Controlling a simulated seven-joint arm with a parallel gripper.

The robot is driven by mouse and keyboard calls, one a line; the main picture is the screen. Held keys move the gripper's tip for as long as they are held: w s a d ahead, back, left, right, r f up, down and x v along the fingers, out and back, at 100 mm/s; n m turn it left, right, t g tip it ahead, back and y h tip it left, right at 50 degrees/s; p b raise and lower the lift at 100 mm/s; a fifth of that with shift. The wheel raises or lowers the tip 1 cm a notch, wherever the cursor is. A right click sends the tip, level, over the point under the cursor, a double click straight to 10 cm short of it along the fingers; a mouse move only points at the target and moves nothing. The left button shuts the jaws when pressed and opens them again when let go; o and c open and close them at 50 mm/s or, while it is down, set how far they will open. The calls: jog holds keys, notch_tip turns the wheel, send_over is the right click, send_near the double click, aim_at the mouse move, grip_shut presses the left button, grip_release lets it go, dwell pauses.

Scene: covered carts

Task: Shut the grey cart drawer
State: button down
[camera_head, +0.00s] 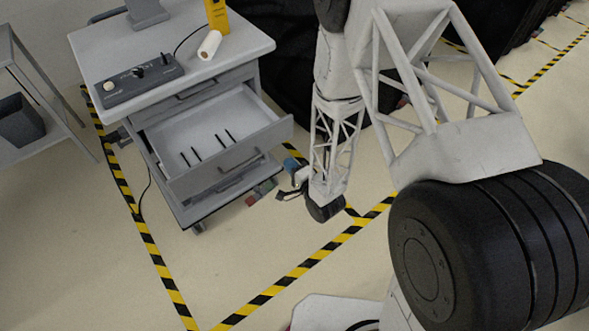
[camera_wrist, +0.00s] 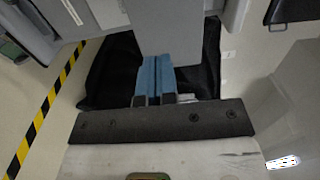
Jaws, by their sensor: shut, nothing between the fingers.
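The grey cart (camera_head: 88,52) stands at the left in the head view. One drawer (camera_head: 220,120) is pulled far out, its inside showing several short dark pegs or slots. Its front panel (camera_head: 222,166) faces down and right and has a dark handle. My gripper (camera_head: 291,178) is near the right end of that panel, low in front of it, with blue fingers. In the wrist view the fingers (camera_wrist: 155,78) are together with nothing between them. A grey panel (camera_wrist: 170,28), probably the drawer front, lies just past their tips; I cannot tell whether they touch.
A control box (camera_head: 140,82), a white roll (camera_head: 209,45) and a yellow item (camera_head: 216,15) are on the cart top. Black covering (camera_head: 285,70) hangs behind. A grey rack (camera_head: 35,150) stands at far left. Striped tape (camera_head: 300,272) marks the otherwise clear floor in front.

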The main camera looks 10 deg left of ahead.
aim_at(269, 142)
jog(key=x, duration=1)
jog(key=x, duration=2.3)
jog(key=shift+w+a+f, duration=0.15)
jog(key=shift+w+a, duration=0.45)
jog(key=v, duration=1.4)
jog(key=shift+s+d, duration=0.25)
